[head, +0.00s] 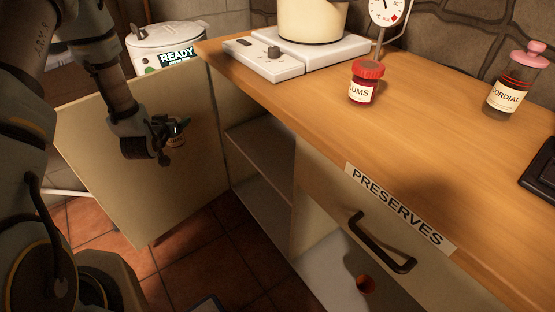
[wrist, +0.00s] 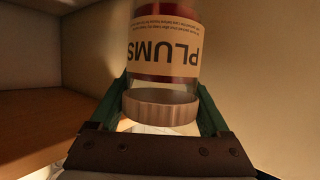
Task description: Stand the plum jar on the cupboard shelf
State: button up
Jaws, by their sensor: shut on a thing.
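My gripper (head: 168,143) is in front of the open cupboard door (head: 100,165), left of the cupboard opening. In the wrist view its green fingers (wrist: 160,112) are shut on a plum jar (wrist: 165,68) at its pale ribbed lid. The label reads PLUMS, upside down in that picture, over dark red contents. In the head view this jar is small and largely hidden by the gripper. The cupboard shelf (head: 262,155) is a pale board inside the opening, to the right of the gripper; its visible part is bare.
On the wooden counter (head: 300,95) stand another jar (head: 368,70) with a red lid, a cordial bottle (head: 512,85) and a white scale (head: 285,55). A PRESERVES drawer (head: 400,205) has a dark handle. A white READY bin (head: 170,45) stands behind the door.

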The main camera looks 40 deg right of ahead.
jog(key=s+d+f+m+g+h+b, duration=0.2)
jog(key=s+d+m+g+b, duration=0.3)
jog(key=d, duration=0.6)
jog(key=s+d+f+m+h+b, duration=0.1)
jog(key=s+d+f+b, duration=0.15)
jog(key=s+d, duration=0.6)
jog(key=s+d+f+m+g+h+b, duration=0.1)
jog(key=s+d+m+g+h+b, duration=0.25)
jog(key=d, duration=0.85)
jog(key=shift+n+y, duration=0.45)
jog(key=shift+y, duration=0.2)
jog(key=shift+s+d+f+b, duration=0.2)
jog(key=shift+s+f, duration=0.1)
jog(key=shift+f, duration=1.4)
jog(key=shift+s+d+f+b, duration=0.15)
jog(key=shift+s+f, duration=0.2)
jog(key=shift+f, duration=1.3)
jog(key=shift+s+d+f+b, duration=0.1)
jog(key=shift+s+f+b, duration=0.15)
jog(key=shift+f, duration=1.45)
jog(key=shift+f, duration=0.2)
jog(key=o, duration=1.5)
jog(key=shift+r, duration=0.1)
